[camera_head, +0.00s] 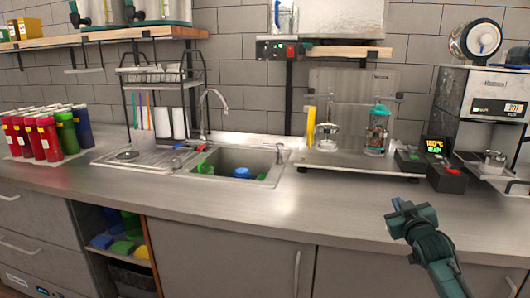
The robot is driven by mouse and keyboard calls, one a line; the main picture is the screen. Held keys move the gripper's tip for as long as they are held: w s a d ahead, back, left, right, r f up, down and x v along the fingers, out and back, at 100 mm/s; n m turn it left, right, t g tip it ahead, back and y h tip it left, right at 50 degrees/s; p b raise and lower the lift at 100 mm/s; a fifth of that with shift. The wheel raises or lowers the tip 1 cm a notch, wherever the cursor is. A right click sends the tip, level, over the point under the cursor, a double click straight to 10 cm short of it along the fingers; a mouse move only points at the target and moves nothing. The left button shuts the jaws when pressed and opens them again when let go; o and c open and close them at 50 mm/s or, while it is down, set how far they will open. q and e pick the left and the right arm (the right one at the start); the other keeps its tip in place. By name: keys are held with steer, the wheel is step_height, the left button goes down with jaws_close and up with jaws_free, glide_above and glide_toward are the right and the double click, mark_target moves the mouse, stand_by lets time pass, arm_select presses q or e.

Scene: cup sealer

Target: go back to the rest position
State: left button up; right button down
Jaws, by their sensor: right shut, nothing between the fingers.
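My right gripper (398,206) comes in from the lower right and is shut and empty. It is held in front of the counter, over the front edge and cabinet doors in the picture, apart from the things on the counter. My left gripper is not in view. The cup sealer (345,88) stands at the back of the counter, with a metal back plate and a base. A clear cup with dark and red contents and a green top (377,130) stands at its right part.
The steel counter (330,205) is clear along its front. A sink (238,165) with a blue item is in the middle. Red, green and blue bottles (38,138) stand at left. A coffee machine (488,105) and a small display box (438,148) stand at right.

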steer(key=shift+g+y, duration=0.6)
steer(key=shift+g, duration=0.1)
steer(key=s+a+f, duration=0.1)
steer(key=f, duration=0.2)
steer(key=s+a+f, duration=0.2)
steer(key=f, duration=0.1)
steer(key=s+a+f, duration=0.1)
steer(key=s+f, duration=0.1)
steer(key=f, duration=0.1)
steer(key=shift+a+f, duration=0.15)
steer(key=shift+a, duration=0.15)
steer(key=s+a+f+g+y, duration=0.1)
steer(key=s+a+f+g, duration=0.1)
steer(key=s+a+f, duration=0.55)
steer(key=s+a+f+g+y, duration=0.15)
steer(key=s+a+f, duration=0.25)
steer(key=s+f, duration=0.65)
steer(key=s+a+g, duration=0.1)
steer(key=s+a, duration=0.1)
steer(key=s, duration=0.6)
steer(key=s+a+g+y, duration=0.1)
steer(key=s+a, duration=0.2)
steer(key=s, duration=0.5)
steer(key=shift+s+r, duration=0.35)
steer(key=shift+r, duration=0.05)
steer(key=shift+a+y, duration=0.1)
steer(key=shift+y, duration=0.15)
